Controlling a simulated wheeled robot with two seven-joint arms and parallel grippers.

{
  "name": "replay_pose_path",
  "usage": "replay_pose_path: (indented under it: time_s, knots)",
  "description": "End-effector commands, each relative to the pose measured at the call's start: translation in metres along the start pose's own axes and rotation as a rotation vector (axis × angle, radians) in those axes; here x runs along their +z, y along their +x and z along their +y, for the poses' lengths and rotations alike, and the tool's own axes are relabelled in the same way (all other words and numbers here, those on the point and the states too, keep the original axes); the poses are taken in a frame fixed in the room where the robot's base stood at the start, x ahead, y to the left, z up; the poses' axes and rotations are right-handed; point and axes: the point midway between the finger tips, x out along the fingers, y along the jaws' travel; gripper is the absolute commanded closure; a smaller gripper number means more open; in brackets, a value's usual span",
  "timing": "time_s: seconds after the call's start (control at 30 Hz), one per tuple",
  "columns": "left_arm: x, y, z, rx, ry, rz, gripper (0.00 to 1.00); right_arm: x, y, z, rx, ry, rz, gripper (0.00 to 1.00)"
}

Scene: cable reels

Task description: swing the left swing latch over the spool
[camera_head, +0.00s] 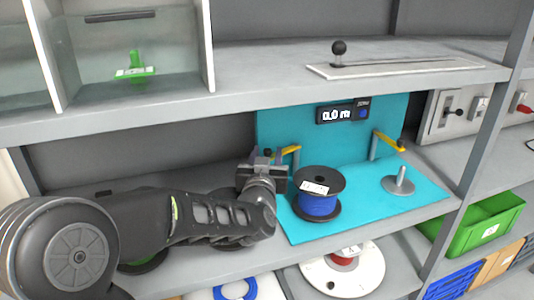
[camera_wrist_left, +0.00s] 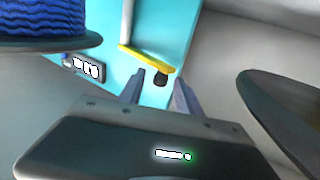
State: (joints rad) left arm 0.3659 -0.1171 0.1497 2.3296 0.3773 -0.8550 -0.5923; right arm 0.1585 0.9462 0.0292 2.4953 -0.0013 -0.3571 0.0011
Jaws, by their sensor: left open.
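The left swing latch (camera_head: 290,150) is a yellow bar with a dark knob, on the turquoise back panel behind and left of the spool. The spool (camera_head: 318,205) has black flanges and blue cable, and stands upright on the turquoise base; its blue winding (camera_wrist_left: 40,18) fills the top left of the wrist view. My left gripper (camera_head: 266,158) is open and empty at the latch. In the wrist view the yellow latch (camera_wrist_left: 148,58) crosses just ahead of my left fingertips (camera_wrist_left: 158,88), its dark knob in line with the gap. I cannot tell whether they touch. My right gripper is not in view.
A right yellow latch (camera_head: 388,140) and a bare grey spindle (camera_head: 402,182) stand to the right. A display (camera_head: 342,113) is on the back panel. A dark disc (camera_wrist_left: 285,115) is close at the right of the wrist view. A shelf edge (camera_head: 270,95) runs above.

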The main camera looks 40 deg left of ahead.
Motion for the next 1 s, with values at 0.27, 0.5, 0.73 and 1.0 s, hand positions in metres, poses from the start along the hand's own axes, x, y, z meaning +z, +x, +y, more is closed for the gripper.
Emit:
replay_pose_path:
  time_s: [0.27,0.5,0.73,1.0]
  knots:
    - [0.0002,0.0010,-0.0002,0.000,0.000,0.000,0.61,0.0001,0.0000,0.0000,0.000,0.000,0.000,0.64]
    - [0.0002,0.0008,-0.0002,0.000,0.000,0.000,0.81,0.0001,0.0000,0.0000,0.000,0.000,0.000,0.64]
    - [0.0002,0.0007,-0.0002,0.000,0.000,0.000,1.00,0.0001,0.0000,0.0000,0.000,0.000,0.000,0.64]
    - [0.0002,0.0007,-0.0002,0.000,0.000,0.000,1.00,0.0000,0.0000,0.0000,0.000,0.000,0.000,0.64]
